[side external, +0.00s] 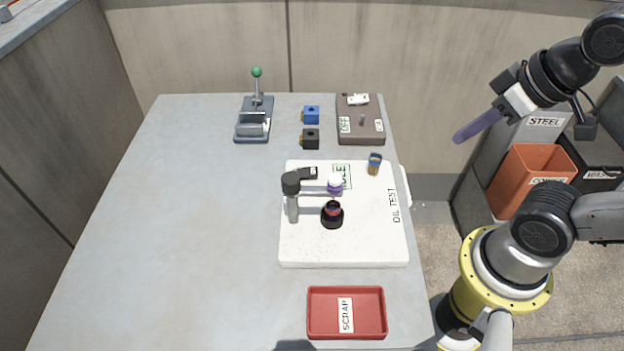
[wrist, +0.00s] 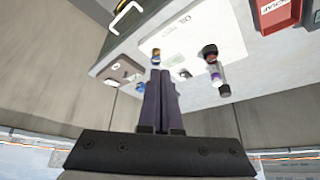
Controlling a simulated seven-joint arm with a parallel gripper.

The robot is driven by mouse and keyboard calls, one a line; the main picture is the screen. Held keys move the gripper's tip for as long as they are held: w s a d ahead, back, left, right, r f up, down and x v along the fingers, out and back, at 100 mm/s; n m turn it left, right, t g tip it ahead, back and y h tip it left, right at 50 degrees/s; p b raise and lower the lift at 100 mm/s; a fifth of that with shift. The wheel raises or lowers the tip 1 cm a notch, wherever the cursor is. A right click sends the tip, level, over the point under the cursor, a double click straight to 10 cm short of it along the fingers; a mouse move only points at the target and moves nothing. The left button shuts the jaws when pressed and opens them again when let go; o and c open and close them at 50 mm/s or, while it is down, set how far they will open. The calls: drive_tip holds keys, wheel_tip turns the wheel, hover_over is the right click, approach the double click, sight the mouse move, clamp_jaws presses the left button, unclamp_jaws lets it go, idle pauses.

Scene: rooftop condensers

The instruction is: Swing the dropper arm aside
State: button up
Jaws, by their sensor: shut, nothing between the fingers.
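The dropper arm (side external: 318,190) is a grey bar on a dark-capped post (side external: 292,205), on the white oil test board (side external: 352,253). Its free end carries a white and purple dropper head (side external: 335,185), which in the side view appears over or just behind a dark round cup (side external: 332,216) with a reddish top. In the wrist view the dropper arm (wrist: 216,80) is small and far off. My gripper (side external: 458,138) has long purple fingers, closed together and empty. It is in the air to the right of the table, apart from the board. The closed fingers also show in the wrist view (wrist: 160,78).
A small blue-and-tan vial (side external: 375,164) stands at the board's back right. A red scrap tray (side external: 376,313) lies in front. Behind are a green-knobbed lever press (side external: 256,118), blue (side external: 311,115) and black (side external: 311,139) blocks, and a switch box (side external: 372,132). The table's left half is clear.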

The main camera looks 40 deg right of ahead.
drive_tip(key=shift+o, duration=1.1)
drive_tip(key=shift+s, duration=0.1)
drive_tip(key=shift+o, duration=1.2)
drive_tip(key=shift+s+r, duration=0.1)
drive_tip(key=shift+r, duration=0.1)
drive_tip(key=o, duration=0.6)
drive_tip(key=shift+n+g, duration=0.5)
drive_tip(key=w+r, duration=0.1)
drive_tip(key=r, duration=0.1)
drive_tip(key=w+r, duration=0.1)
drive_tip(key=r, duration=0.1)
drive_tip(key=w+a+r, duration=0.1)
drive_tip(key=r, duration=0.1)
drive_tip(key=shift+w, duration=0.3)
drive_tip(key=shift+o, duration=0.2)
drive_tip(key=w+a+r+n+g, duration=0.2)
drive_tip(key=w+a+r, duration=0.25)
drive_tip(key=w, duration=0.25)
drive_tip(key=n+g, duration=0.3)
drive_tip(key=n, duration=0.1)
hover_over(290, 177)
wheel_tip(290, 177, down, 7)
wheel_tip(290, 177, down, 13)
